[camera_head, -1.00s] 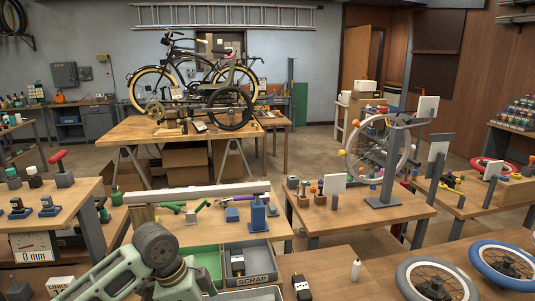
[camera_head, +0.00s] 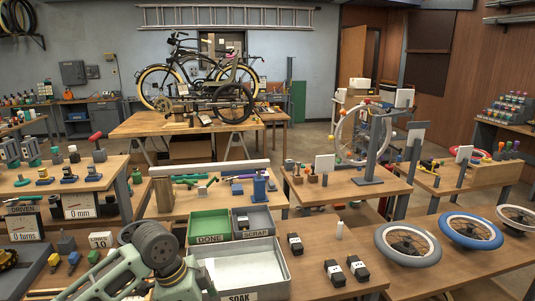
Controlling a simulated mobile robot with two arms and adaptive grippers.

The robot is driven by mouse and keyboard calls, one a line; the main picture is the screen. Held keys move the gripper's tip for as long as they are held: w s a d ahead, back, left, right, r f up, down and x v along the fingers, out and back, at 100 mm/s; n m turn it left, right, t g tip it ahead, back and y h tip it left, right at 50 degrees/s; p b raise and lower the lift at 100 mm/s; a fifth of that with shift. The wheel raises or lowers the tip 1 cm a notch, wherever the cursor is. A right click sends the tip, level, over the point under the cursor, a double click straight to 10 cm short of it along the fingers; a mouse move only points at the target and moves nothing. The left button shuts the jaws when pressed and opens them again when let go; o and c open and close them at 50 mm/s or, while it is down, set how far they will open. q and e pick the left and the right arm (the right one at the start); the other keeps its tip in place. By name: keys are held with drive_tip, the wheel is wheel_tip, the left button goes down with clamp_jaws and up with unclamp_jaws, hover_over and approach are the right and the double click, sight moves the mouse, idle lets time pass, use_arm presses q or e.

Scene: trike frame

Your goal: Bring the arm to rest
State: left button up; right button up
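One of my arms (camera_head: 155,248), pale green with dark grey joints, comes in from the lower left. It bends at an elbow near the bottom of the view, then turns down past the lower edge. Its gripper is hidden below the frame. My other arm and its gripper are out of view. The arm's bend shows in front of the left side of the metal SOAK tray (camera_head: 283,268); I cannot tell whether they touch.
A green DONE bin (camera_head: 194,228) and a grey SCRAP bin (camera_head: 272,228) stand behind the tray. Black blocks (camera_head: 334,273) and wheels (camera_head: 408,245) lie on the right bench. A trike frame (camera_head: 222,98) stands on the far table. Bare floor shows between benches.

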use_arm(q)
drive_tip(key=w+a+f+n+t, duration=0.1)
drive_tip(key=w+f+n, duration=0.15)
drive_tip(key=f, duration=0.55)
drive_tip(key=w+f+n+t, duration=0.1)
drive_tip(key=f+n, duration=0.2)
drive_tip(key=f, duration=0.5)
drive_tip(key=s+a+f+n, duration=0.2)
drive_tip(key=s+f, duration=0.1)
drive_tip(key=f, duration=0.4)
drive_tip(key=s+a+f+n+y, duration=0.1)
drive_tip(key=s+a+f, duration=0.15)
drive_tip(key=f, duration=0.45)
drive_tip(key=s+a+f+n, duration=0.1)
drive_tip(key=s+f+n, duration=0.1)
drive_tip(key=s+f, duration=0.35)
drive_tip(key=s+a+f+n+y, duration=0.1)
drive_tip(key=s+a+f+n, duration=0.15)
drive_tip(key=s+f, duration=1.4)
drive_tip(key=s, duration=0.9)
drive_tip(key=s+f+g+y, duration=0.1)
drive_tip(key=s+f, duration=0.2)
drive_tip(key=s, duration=0.9)
drive_tip(key=shift+s+d+f+g, duration=0.15)
drive_tip(key=shift+s+f+g, duration=0.15)
drive_tip(key=shift+s, duration=0.1)
use_arm(e)
drive_tip(key=shift+w+d, duration=0.15)
